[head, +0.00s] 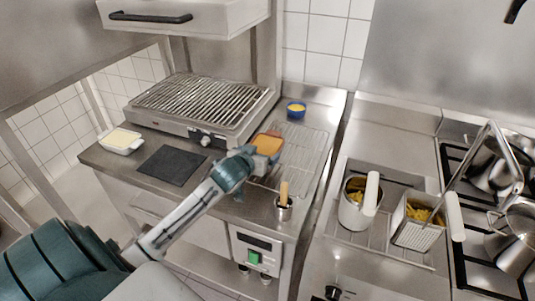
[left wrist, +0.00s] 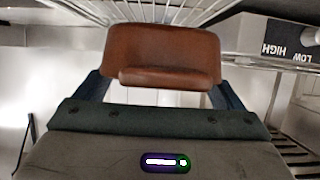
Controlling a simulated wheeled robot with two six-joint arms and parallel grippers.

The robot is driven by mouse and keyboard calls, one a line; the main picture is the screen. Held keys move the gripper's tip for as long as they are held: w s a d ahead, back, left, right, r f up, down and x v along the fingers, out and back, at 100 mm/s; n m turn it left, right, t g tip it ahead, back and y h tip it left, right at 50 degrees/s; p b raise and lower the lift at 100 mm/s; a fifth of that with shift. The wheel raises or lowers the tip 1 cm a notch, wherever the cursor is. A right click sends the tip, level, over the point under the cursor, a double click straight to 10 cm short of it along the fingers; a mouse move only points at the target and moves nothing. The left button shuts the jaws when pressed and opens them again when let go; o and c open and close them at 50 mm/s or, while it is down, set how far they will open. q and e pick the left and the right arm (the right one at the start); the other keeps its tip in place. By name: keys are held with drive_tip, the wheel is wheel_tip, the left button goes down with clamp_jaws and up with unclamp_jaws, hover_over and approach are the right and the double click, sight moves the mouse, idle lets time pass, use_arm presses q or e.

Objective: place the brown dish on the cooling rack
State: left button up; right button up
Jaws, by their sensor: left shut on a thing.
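The brown dish (head: 268,144), with an orange filling, is at the left edge of the wire cooling rack (head: 308,150) on the steel counter. My left gripper (head: 262,160) is shut on the dish. In the left wrist view the brown dish (left wrist: 162,55) sits between the two fingers of my left gripper (left wrist: 158,88), and wires of the cooling rack (left wrist: 165,12) show beyond it. I cannot tell whether the dish touches the rack or hangs just above it. My right gripper is out of view.
A grill (head: 205,105) stands left of the rack. A blue bowl (head: 296,110) is behind it, and a steel cup with a wooden-handled tool (head: 283,208) is in front. A dark mat (head: 172,166) and a white dish (head: 121,140) lie left. Fryer baskets (head: 418,226) are right.

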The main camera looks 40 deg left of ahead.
sight(268, 149)
use_arm(q)
drive_tip(key=w, duration=0.4)
drive_tip(key=shift+d+f+p, duration=0.1)
drive_tip(key=shift+d+p, duration=0.1)
drive_tip(key=shift+p, duration=0.2)
drive_tip(key=shift+w+f+p, duration=0.15)
drive_tip(key=shift+f+p, duration=0.15)
drive_tip(key=shift+f, duration=0.05)
wheel_tip(268, 149, down, 2)
drive_tip(key=shift+f+p, duration=0.15)
drive_tip(key=shift+p, duration=0.3)
drive_tip(key=shift+f, duration=0.3)
drive_tip(key=o, duration=1.3)
drive_tip(key=shift+c, duration=0.2)
drive_tip(key=b+v, duration=0.2)
drive_tip(key=v, duration=0.9)
drive_tip(key=shift+f, duration=0.1)
drive_tip(key=shift+s+d+r+b, duration=0.15)
drive_tip(key=shift+s+r+b, duration=0.15)
drive_tip(key=shift+s, duration=0.3)
